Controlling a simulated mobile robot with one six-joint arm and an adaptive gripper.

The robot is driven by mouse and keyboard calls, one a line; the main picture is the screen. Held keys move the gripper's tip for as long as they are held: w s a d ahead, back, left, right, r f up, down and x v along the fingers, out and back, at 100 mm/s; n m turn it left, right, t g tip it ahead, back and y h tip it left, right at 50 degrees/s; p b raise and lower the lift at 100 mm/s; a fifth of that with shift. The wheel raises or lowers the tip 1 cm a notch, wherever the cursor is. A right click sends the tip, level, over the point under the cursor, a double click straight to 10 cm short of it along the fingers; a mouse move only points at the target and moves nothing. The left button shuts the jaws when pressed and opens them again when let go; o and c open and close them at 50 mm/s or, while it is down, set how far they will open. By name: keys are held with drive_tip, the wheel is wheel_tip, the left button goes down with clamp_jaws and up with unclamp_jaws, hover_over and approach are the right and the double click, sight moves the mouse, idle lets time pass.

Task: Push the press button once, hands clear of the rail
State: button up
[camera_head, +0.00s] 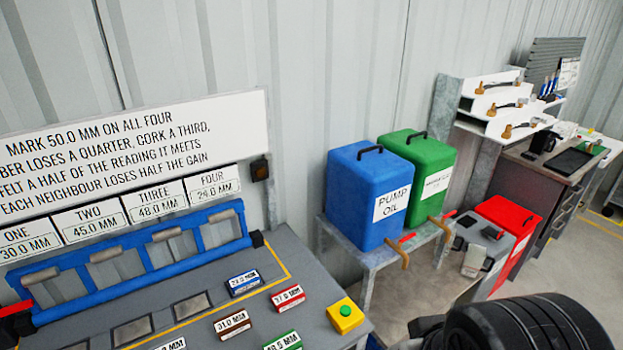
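The press button is a green round button (345,310) on a yellow box (346,321) at the front right corner of the grey bench (318,289). Its top is uncovered and nothing touches it. The blue rail (140,262) runs along the back of the bench, with several grey pads hanging in its bays. Nothing of mine shows at the rail. A black ribbed part (530,325), probably of my arm, fills the bottom right, right of the bench. My gripper's fingers are not visible.
Labelled blocks lie on the bench: blue (244,284), red (288,297), brown (232,325), green (283,342). A sign (120,150) and reading plates stand behind the rail. Blue (350,205) and green (425,160) tanks stand on a stand to the right. Space above the button is clear.

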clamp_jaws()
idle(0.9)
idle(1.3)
